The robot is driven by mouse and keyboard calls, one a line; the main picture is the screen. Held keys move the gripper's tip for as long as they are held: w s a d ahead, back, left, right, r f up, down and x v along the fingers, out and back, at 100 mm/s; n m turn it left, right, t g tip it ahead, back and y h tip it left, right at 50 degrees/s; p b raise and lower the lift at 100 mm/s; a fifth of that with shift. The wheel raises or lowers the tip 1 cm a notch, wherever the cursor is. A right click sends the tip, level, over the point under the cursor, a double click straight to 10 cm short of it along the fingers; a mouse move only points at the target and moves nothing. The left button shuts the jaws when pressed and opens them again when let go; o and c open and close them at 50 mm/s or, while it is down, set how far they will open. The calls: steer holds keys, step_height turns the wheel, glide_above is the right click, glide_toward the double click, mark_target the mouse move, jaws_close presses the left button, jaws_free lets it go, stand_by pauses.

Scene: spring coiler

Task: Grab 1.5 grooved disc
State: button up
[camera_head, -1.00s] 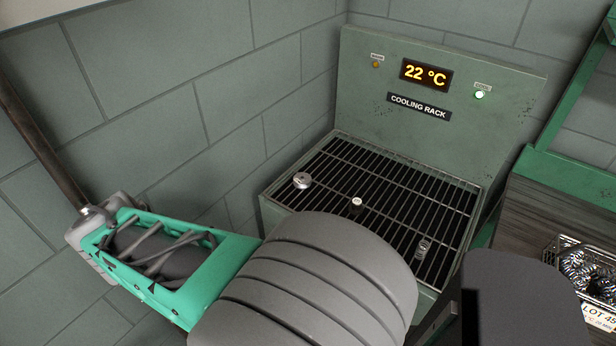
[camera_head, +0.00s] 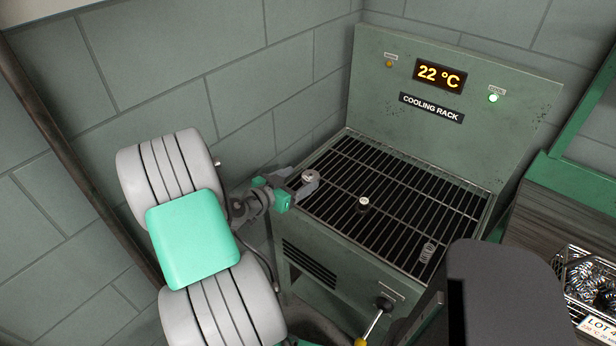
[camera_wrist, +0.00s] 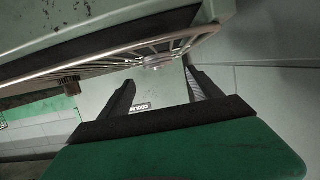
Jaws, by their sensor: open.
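A small round silver disc (camera_head: 308,176) lies on the left side of the cooling rack's wire grid (camera_head: 400,200). I cannot read any size mark on it. My gripper (camera_head: 302,187) is at the rack's left edge, right at the disc, and partly covers it. In the wrist view, my gripper (camera_wrist: 160,76) is open, with its two dark fingers apart. The disc (camera_wrist: 157,62) shows in line with the gap, just beyond the fingertips. The fingers do not appear closed on it.
A dark short cylinder with a pale top (camera_head: 363,204) stands mid-grid, and a small coil spring (camera_head: 428,252) stands at the right. The panel behind reads 22 °C (camera_head: 440,74). A wire basket (camera_head: 585,280) is at right.

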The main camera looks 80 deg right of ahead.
mark_target(309, 177)
steer(key=x, duration=0.4)
steer(key=shift+s+d+f+p, duration=0.15)
steer(key=shift+d+f+p, duration=0.05)
steer(key=shift+f+p, duration=0.2)
jaws_close()
stand_by(0.4)
